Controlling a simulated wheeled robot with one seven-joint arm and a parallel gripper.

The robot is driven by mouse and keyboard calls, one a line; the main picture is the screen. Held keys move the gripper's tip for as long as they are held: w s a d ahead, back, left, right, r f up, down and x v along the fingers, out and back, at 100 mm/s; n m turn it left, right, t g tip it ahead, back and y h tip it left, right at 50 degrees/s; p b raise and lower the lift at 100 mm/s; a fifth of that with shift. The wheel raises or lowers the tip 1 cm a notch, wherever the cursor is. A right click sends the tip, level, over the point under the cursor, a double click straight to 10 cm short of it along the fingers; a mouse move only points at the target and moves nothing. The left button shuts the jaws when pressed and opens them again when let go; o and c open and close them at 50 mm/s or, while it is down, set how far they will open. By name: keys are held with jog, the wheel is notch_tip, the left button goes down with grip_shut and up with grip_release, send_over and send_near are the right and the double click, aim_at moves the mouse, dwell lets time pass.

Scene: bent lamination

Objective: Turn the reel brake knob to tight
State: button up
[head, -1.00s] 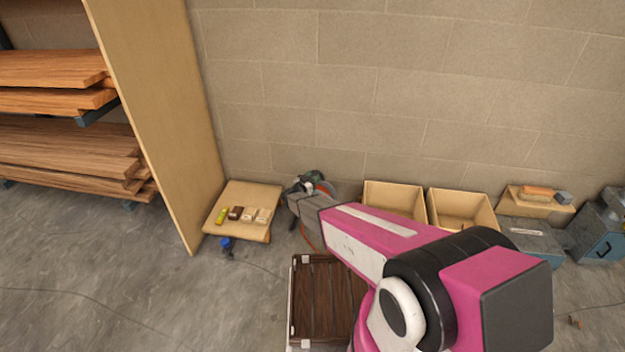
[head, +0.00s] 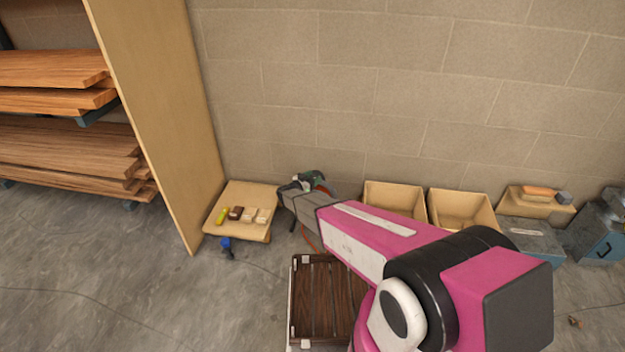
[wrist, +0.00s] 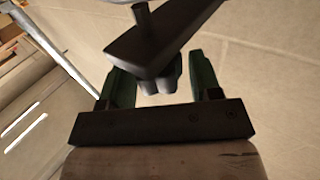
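In the wrist view, a dark grey lobed knob (wrist: 158,80) sits under a dark bar (wrist: 160,40) that crosses the picture. My gripper (wrist: 160,72) has its two green fingers apart, one on each side of the knob. A gap shows between the knob and the right finger; contact on the left is unclear. In the head view my gripper (head: 308,181) is by the wall, in front of the reel (head: 325,189), of which only a little orange shows. The knob is hidden there, and its setting cannot be read.
A small wooden table (head: 235,222) with several small blocks stands left of my gripper. A slatted brown crate (head: 296,300) is on the floor below my arm. Two open wooden bins (head: 385,187) stand to the right. A tall board (head: 165,120) and stacked planks are at left.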

jog(key=shift+o, duration=0.3)
jog(key=v, duration=1)
jog(key=shift+s+a, duration=0.3)
jog(key=d+r+n+t+y, duration=0.1)
jog(key=d+r+n+y, duration=0.2)
jog(key=r+n+y, duration=0.35)
jog(key=d+r+n+t+y, duration=0.1)
jog(key=d+r+n+y, duration=0.15)
jog(key=r+y, duration=0.6)
jog(key=s+d+r+g, duration=0.2)
jog(key=s+d+g, duration=0.2)
jog(key=s, duration=0.5)
jog(key=s+d+r+g+h, duration=0.1)
jog(key=s+d+r+g, duration=0.1)
jog(key=s+d+g, duration=0.3)
jog(key=s+d+r+g, duration=0.2)
jog(key=s+d+g, duration=0.3)
jog(key=s+d, duration=0.5)
jog(key=s, duration=0.4)
jog(key=shift+d+n+h, duration=0.2)
jog(key=shift+n+h, duration=0.1)
jog(key=shift+s+r, duration=0.1)
